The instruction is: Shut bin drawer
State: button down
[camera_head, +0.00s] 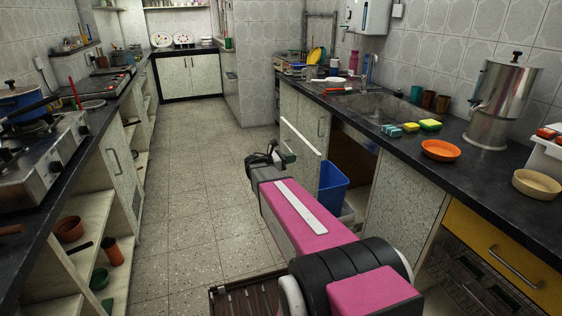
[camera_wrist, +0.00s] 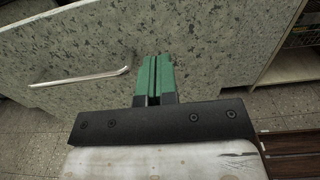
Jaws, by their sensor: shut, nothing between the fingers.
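The bin drawer stands pulled out under the right-hand counter in the head view, with a blue bin (camera_head: 333,184) in it beside an open dark gap. My gripper (camera_head: 288,157) is in front of the cabinet fronts, left of the bin. In the wrist view its green fingers (camera_wrist: 153,78) are together and empty. They point at a speckled grey-green front panel (camera_wrist: 225,50) with a metal bar handle (camera_wrist: 80,78) to their left. Whether the fingertips touch the panel cannot be told. My arm hides part of the drawer in the head view.
The tiled floor (camera_head: 195,190) is clear in the aisle to the left. Open shelves (camera_head: 85,250) line the left side. The right counter (camera_head: 455,150) carries a steel container (camera_head: 500,105), an orange bowl (camera_head: 441,150) and sponges. An opening with a wire basket (camera_wrist: 301,36) shows at the right in the wrist view.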

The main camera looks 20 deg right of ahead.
aim_at(307, 155)
jog(key=shift+d, duration=2.7)
jog(key=shift+d, duration=0.1)
jog(key=w+d, duration=0.1)
jog(key=d, duration=3)
jog(key=shift+d, duration=0.35)
jog(key=shift+w, duration=0.1)
jog(key=a, duration=1.4)
jog(key=shift+s, duration=0.25)
